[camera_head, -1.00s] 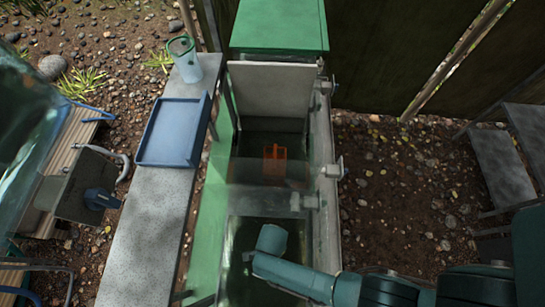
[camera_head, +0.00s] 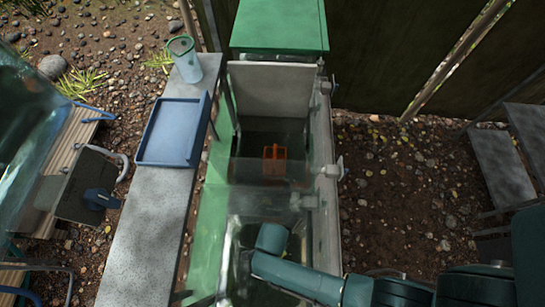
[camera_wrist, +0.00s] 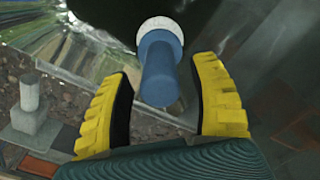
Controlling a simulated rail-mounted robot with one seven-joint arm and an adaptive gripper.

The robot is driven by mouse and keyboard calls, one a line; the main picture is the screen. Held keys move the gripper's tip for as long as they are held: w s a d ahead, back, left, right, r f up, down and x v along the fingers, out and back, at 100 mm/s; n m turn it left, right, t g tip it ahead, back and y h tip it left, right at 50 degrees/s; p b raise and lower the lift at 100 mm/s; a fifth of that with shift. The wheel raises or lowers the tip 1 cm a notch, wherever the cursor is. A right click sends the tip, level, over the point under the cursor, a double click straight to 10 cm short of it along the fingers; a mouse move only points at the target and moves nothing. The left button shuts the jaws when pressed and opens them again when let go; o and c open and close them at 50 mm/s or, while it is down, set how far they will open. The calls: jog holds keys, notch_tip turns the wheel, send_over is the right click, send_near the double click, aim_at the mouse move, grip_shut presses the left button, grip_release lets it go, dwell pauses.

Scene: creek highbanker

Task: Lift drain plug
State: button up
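In the wrist view, a blue cylindrical piece with a white ridged collar (camera_wrist: 158,72), which looks like the drain plug, stands out against a dark surface. My gripper (camera_wrist: 160,90) has its two yellow ridged fingers apart, one on each side of the blue piece. Gaps show between the fingers and the piece, so it is not gripped. In the head view, my teal arm reaches into the near end of the green trough (camera_head: 212,200). My fingers and the plug are hidden there.
An orange object (camera_head: 274,160) sits inside the trough beyond my arm. A metal wall with knobs (camera_head: 328,200) runs along the trough's right. A grey ledge (camera_head: 150,235) at left holds a blue tray (camera_head: 173,133) and a clear cup (camera_head: 186,60).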

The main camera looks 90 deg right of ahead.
notch_tip(320, 180, up, 10)
dwell(0.8)
dwell(0.3)
